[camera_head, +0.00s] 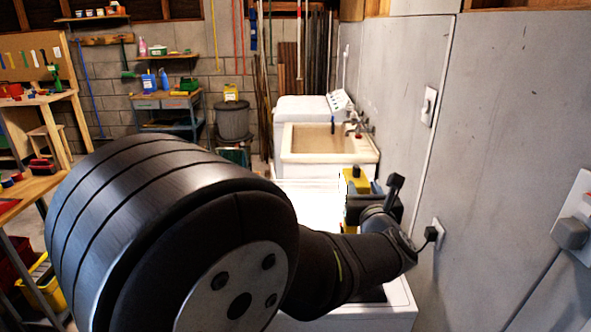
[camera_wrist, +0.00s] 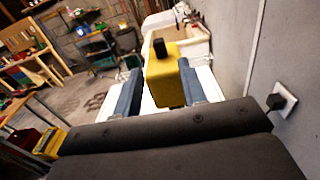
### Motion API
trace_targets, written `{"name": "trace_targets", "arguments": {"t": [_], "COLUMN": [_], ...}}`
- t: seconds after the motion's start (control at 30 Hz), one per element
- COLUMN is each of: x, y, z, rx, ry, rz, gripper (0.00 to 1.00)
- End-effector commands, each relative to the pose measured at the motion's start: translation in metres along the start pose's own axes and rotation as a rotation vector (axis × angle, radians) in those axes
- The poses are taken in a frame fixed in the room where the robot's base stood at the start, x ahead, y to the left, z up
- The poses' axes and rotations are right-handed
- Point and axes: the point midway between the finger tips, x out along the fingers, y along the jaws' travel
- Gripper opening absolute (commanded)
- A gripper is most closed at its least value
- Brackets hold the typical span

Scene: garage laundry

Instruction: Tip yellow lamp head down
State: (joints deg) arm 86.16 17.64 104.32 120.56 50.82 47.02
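The yellow lamp head (camera_wrist: 165,80), a boxy block with a black knob on top, stands between my gripper's two blue fingers in the wrist view. My gripper (camera_wrist: 160,84) is open around it. A narrow pale gap shows beside the left finger, while the right finger overlaps the lamp's right edge, so contact there is unclear. In the head view, the yellow lamp head (camera_head: 356,181) shows only partly beyond my gripper (camera_head: 368,192). My arm hides the lamp's lower part and any base.
A white surface (camera_head: 312,205) lies around the lamp, with a utility sink (camera_head: 325,145) and a white washer (camera_head: 298,108) behind. A grey wall (camera_head: 480,150) with outlets and a plugged-in cord stands close on the right. A workbench (camera_head: 28,190) is at left; open floor lies between.

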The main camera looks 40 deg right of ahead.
Motion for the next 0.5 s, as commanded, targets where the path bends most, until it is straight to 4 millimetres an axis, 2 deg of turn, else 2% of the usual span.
{"name": "trace_targets", "arguments": {"t": [0.03, 0.2, 0.33, 0.5], "x": [0.013, 0.046, 0.064, 0.075], "y": [0.001, 0.001, 0.000, 0.000], "z": [-0.001, -0.001, -0.001, 0.000], "rx": [0.000, -0.001, -0.001, -0.002], "ry": [0.001, 0.000, 0.000, 0.000], "rz": [0.004, 0.003, 0.001, 0.001], "gripper": [0.38, 0.38, 0.38, 0.38]}}
